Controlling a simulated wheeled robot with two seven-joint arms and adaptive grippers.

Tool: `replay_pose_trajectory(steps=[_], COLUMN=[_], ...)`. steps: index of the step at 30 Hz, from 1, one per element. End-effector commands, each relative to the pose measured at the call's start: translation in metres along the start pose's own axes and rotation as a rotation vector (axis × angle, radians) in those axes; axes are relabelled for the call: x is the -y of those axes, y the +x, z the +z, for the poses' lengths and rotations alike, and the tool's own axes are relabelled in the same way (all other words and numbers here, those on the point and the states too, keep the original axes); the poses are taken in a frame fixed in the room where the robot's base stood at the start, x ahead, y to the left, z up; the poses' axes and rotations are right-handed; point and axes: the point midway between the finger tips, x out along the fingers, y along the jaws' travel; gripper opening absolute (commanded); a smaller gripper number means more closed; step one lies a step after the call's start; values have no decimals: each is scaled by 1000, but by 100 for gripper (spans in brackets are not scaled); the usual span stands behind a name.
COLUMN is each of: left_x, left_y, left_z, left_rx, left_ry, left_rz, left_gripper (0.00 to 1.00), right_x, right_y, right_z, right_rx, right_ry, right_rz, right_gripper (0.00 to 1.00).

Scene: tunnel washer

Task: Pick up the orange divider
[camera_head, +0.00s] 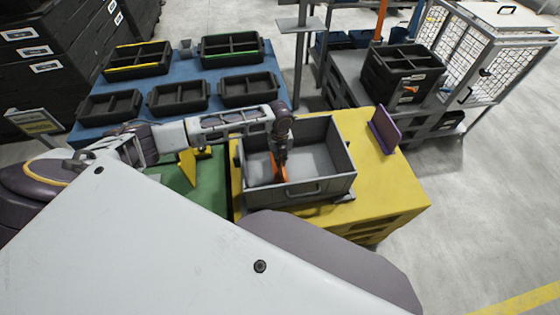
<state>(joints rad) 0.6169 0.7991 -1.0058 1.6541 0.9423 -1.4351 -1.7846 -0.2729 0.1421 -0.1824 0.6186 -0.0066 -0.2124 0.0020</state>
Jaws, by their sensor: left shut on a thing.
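The orange divider (279,172) stands inside the grey bin on the yellow table. My left gripper (280,155) reaches down into the bin from above and is shut on the orange divider. The fingers hide its upper part. The grey bin (322,186) is open at the top, with a handle slot in its near wall. I cannot tell whether the divider touches the bin floor. My right gripper is not in view.
A purple panel (384,131) stands on the yellow table (388,190) right of the bin. A yellow piece (188,168) stands on the green surface (207,190) to the left. Several black trays sit on the blue table (190,70) behind. Grey floor is clear at right.

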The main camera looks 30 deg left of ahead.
Motion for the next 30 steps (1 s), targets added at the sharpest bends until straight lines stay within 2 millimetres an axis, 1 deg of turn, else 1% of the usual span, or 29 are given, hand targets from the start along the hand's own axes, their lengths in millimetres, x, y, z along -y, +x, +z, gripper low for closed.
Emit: replay_pose_trajectory(steps=[5,8,17,21,24,30], left_x=[0,1,1,1,1,0], left_y=[-11,-22,-66,-85,-93,-99], left_z=[1,1,1,1,1,0], left_rx=[1,2,1,3,1,0], left_ry=[0,0,0,-1,-1,0], left_rz=[-1,-3,-3,-3,-2,-1], left_gripper=[0,0,0,0,0,0], right_x=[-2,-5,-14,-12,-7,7], right_y=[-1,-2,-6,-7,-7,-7], right_z=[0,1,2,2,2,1], right_rx=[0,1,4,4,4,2], right_ry=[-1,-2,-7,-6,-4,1], right_rz=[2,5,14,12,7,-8], right_gripper=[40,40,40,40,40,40])
